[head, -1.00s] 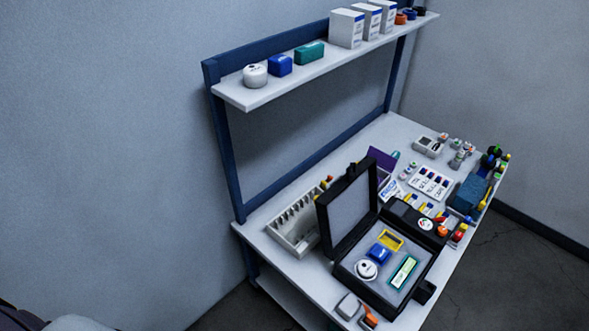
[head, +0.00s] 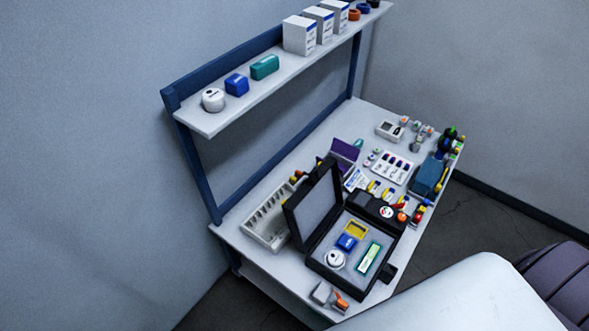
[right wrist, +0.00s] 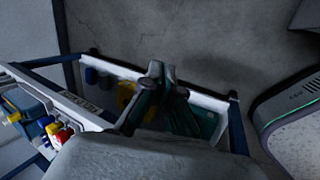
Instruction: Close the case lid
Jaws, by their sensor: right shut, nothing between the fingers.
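The black case (head: 335,280) sits on the bench with its lid (head: 313,203) standing open on the left, leaning slightly back. Inside lie a white round sensor (head: 335,259), a blue block (head: 346,243), a yellow-framed piece (head: 355,231) and a green-and-white piece (head: 369,257). My right arm enters the head view from the lower right, apart from the case; its gripper is outside that view. In the right wrist view my right gripper (right wrist: 162,75) is shut and empty over the bench's front side. I cannot make out the case there. My left gripper is not in view.
A grey slotted rack (head: 267,222) stands just left of the lid. An orange-and-grey tool (head: 340,300) lies in front of the case. Several small parts and a blue box (head: 428,178) crowd the bench's right. A shelf (head: 290,72) spans above the back.

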